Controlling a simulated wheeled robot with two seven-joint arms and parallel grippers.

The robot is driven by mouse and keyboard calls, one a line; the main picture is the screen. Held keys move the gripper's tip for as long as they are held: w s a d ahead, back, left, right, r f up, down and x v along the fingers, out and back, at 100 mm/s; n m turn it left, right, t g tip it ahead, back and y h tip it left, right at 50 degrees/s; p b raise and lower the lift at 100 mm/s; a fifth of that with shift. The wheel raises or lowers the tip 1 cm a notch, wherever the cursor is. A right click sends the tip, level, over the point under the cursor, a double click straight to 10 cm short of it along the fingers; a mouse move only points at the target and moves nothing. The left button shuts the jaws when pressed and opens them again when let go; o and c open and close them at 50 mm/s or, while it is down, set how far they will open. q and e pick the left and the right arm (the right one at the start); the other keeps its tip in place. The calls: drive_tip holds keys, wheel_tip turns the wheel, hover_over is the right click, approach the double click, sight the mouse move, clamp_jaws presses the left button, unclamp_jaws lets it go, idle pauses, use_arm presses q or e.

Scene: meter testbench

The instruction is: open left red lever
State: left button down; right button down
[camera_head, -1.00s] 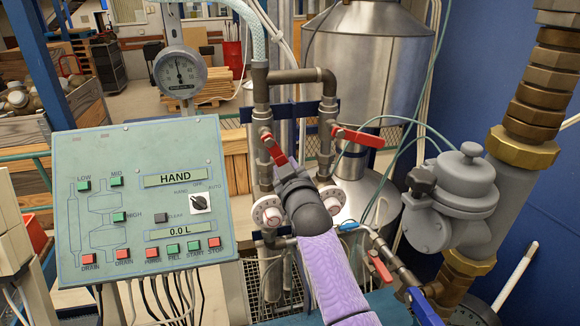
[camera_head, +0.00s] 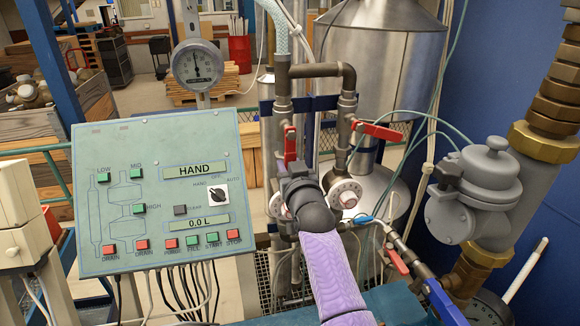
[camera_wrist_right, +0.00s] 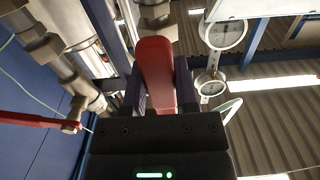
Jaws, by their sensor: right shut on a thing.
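The left red lever (camera_head: 290,143) is on the left vertical pipe and hangs straight down in the head view. My right gripper (camera_head: 295,168) is at its lower end, shut on it. In the right wrist view the left lever (camera_wrist_right: 154,72) stands between the two dark fingers. The dark wrist and purple sleeve of my right arm hide part of the pipes below. The right red lever (camera_head: 377,131) points to the right, nearly level, and also shows at the left of the wrist view (camera_wrist_right: 35,118). My left gripper is not in view.
A control panel (camera_head: 150,219) stands to the left, with a round gauge (camera_head: 197,66) above it. White dials (camera_head: 345,193) flank my gripper. A grey meter body (camera_head: 480,195) is at the right. A lower red-handled valve (camera_head: 397,261) sits right of my forearm.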

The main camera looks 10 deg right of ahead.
drive_tip(key=shift+c, duration=1.9)
unclamp_jaws()
drive_tip(key=s, duration=1)
drive_tip(key=shift+a, duration=0.1)
